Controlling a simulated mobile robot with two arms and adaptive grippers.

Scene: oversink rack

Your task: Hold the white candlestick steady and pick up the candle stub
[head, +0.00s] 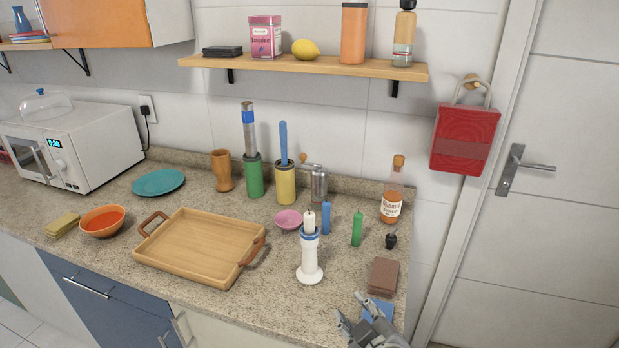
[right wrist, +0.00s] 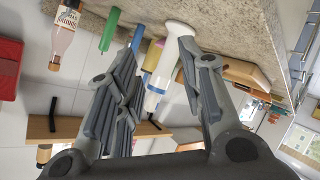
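The white candlestick (head: 309,262) stands upright on the counter, right of the wooden tray, with a blue band near its top. A short cream candle stub (head: 309,222) sits upright in its top. In the right wrist view, turned over, the candlestick (right wrist: 166,62) shows beyond the fingers, with the stub (right wrist: 151,102) at its lower end. My right gripper (head: 349,303) is at the counter's front edge, right of and nearer than the candlestick. Its fingers (right wrist: 158,50) are apart with nothing held between them. My left gripper is not in view.
Blue (head: 326,217) and green (head: 356,229) candles stand behind and right of the candlestick. A pink dish (head: 288,220) lies behind it, the tray (head: 190,272) to its left. A brown block (head: 383,276) and bottle (head: 391,205) are at right.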

